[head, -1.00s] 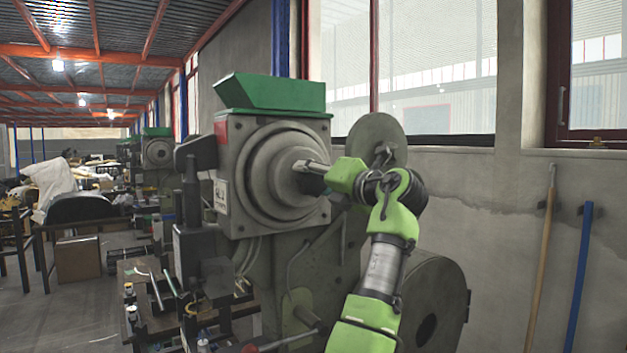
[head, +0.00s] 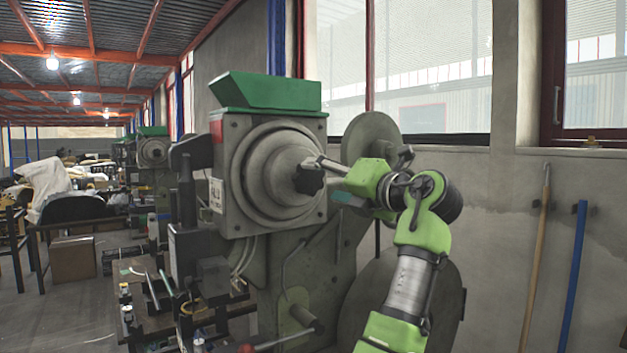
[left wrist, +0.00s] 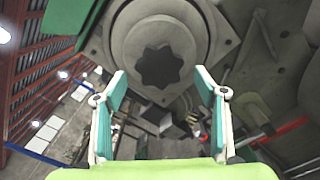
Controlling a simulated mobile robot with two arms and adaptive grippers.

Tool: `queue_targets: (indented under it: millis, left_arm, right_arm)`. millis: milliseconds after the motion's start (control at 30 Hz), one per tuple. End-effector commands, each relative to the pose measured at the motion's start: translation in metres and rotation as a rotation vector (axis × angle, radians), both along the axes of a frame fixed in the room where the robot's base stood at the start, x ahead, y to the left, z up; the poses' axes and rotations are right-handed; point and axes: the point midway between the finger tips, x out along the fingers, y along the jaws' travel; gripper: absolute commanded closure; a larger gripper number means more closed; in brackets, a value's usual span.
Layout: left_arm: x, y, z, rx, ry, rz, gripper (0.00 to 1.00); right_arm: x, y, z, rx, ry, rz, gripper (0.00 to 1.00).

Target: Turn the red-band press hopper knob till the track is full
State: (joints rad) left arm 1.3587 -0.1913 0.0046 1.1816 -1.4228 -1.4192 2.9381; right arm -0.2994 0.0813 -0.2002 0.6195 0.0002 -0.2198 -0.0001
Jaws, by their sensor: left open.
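The near press is grey with a green hopper (head: 268,93) on top. A red patch (head: 216,131) shows on its left edge. The dark, star-shaped knob (head: 309,178) is at the centre of the round grey hub. In the left wrist view the knob (left wrist: 160,66) faces me, above and between the fingers. My left gripper (head: 334,180) is open and empty, just right of the knob in the head view and apparently clear of it. Its teal-padded fingers (left wrist: 161,78) stand wide apart. I cannot make out the track or how full it is. My right gripper is out of view.
A large grey disc (head: 372,140) stands behind my left gripper. Below the press is a cluttered bench (head: 150,322). Another green-topped press (head: 153,150) stands farther back. A wooden pole (head: 537,265) and a blue pole (head: 574,280) lean on the right wall.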

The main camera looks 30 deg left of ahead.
Motion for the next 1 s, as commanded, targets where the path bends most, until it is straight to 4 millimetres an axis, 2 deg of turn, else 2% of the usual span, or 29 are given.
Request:
queue_targets:
  millis: [100,333,1000]
  left_arm:
    - [-0.009,-0.023,-0.001,-0.001,0.000,-0.002,0.35]
    - [-0.019,-0.047,-0.001,0.001,0.002,0.000,0.35]
    - [-0.020,-0.050,-0.001,0.000,0.001,0.001,0.35]
  right_arm:
    - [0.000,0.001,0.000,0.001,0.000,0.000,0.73]
    - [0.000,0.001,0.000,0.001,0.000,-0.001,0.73]
    - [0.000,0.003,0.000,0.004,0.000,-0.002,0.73]
